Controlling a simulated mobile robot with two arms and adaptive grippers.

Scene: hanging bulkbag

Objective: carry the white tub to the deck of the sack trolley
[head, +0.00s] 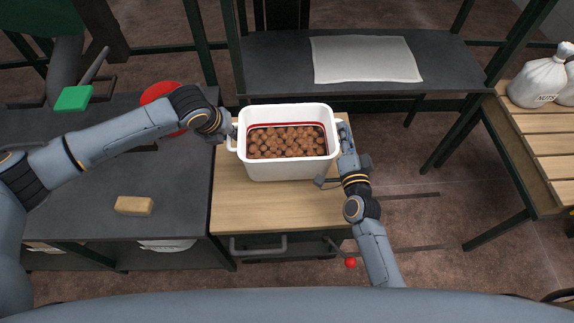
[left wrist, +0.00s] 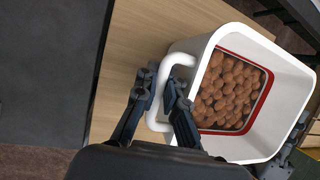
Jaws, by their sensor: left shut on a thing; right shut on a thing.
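The white tub (head: 286,168) has a red line inside its rim and is filled with round brown nuts (head: 287,141). It is upright over a light wooden top (head: 270,208); I cannot tell whether it touches the wood. My left gripper (head: 231,133) is shut on the tub's left handle, and the left wrist view shows its fingers (left wrist: 162,92) on either side of the white handle (left wrist: 157,122). My right gripper (head: 343,142) is shut at the tub's right side, its handle mostly hidden. I cannot pick out the sack trolley for certain.
A dark counter (head: 180,215) on the left bears a tan block (head: 134,205), a green block (head: 73,98) and a red disc (head: 163,94). A dark shelf behind holds a white sheet (head: 365,59). Open floor (head: 420,215) lies right.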

